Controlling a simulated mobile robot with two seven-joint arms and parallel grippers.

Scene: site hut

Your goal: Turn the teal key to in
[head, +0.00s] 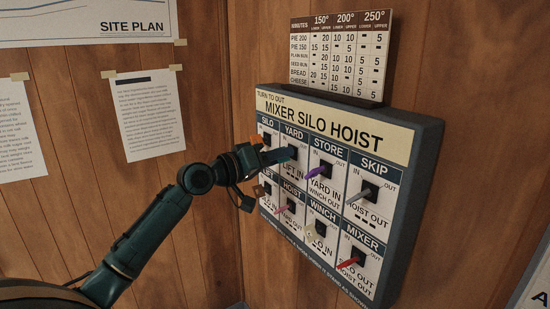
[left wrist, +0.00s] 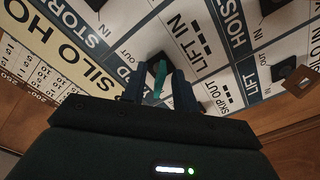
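The teal key (head: 287,154) sits in the YARD switch, in the top row of the key panel (head: 403,150). In the left wrist view the teal key (left wrist: 159,82) stands out from its dark square base. My left gripper (head: 270,156) is at this switch, and its fingers (left wrist: 157,88) lie on both sides of the key. Gaps show between the fingers and the key, so it looks open around it. The fingers partly hide the switch, and I cannot tell which mark the key points to. My right gripper is in neither view.
Other keys are close by: orange SILO (head: 267,140), purple STORE (head: 319,171), grey SKIP (head: 361,194), pink HOIST (head: 286,208), cream WINCH (head: 314,232) and red MIXER (head: 349,264). A chart (head: 340,55) stands above the panel. Papers hang on the left wooden wall.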

